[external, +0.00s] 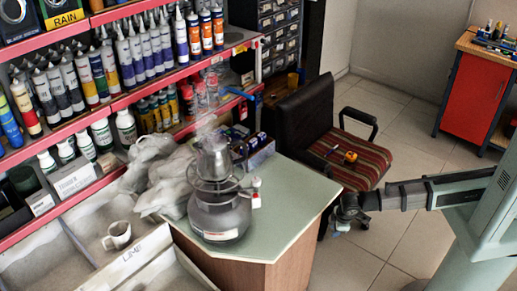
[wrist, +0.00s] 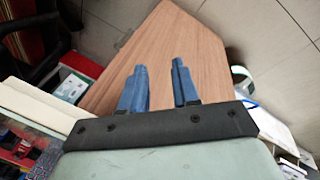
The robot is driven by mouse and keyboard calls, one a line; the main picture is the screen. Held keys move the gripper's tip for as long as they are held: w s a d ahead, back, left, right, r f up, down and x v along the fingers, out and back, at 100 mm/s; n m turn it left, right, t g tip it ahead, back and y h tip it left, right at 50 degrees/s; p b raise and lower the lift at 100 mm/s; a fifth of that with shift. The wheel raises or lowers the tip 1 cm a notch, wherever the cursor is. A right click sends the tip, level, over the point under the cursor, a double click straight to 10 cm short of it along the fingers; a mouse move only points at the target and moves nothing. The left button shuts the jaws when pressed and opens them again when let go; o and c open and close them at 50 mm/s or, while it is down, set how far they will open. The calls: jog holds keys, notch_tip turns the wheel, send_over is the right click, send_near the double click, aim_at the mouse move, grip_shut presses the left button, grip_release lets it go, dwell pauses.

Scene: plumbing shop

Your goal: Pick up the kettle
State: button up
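A grey metal kettle-like vessel (external: 213,158) stands upright on a burner on top of a squat grey gas canister (external: 220,216). Both are on the pale green counter (external: 285,205) in the external view. My gripper (external: 345,212) is beyond the counter's right edge, well apart from the vessel. In the wrist view my gripper (wrist: 159,88) has its two blue fingers spread with nothing between them. A brown wooden panel (wrist: 155,45) is behind the fingers. I cannot make out the vessel in the wrist view.
Grey crumpled bags (external: 165,175) lie left of the canister. A white mug (external: 117,235) sits in a tray at lower left. Shelves of bottles and tubes (external: 140,55) rise behind. A dark chair with a striped seat (external: 345,160) stands behind my gripper. Tiled floor is open at right.

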jog(key=s+a+r+n+t+y, duration=0.2)
jog(key=s+a+r, duration=0.45)
jog(key=r, duration=0.25)
jog(key=s+a+r+n+t+y, duration=0.1)
jog(key=s+a+r+y, duration=0.1)
jog(key=s+a+r, duration=0.5)
jog(key=s+a+r+n+t+y, duration=0.25)
jog(key=a+r, duration=0.55)
jog(key=r, duration=0.4)
jog(key=n+t+y, duration=0.2)
jog(key=t+y, duration=0.1)
jog(key=t, duration=0.4)
send_near(237, 144)
jog(key=shift+g, duration=0.25)
jog(key=shift+x, duration=4.25)
jog(key=shift+d+r, duration=0.1)
jog(key=shift+c, duration=0.3)
grip_shut()
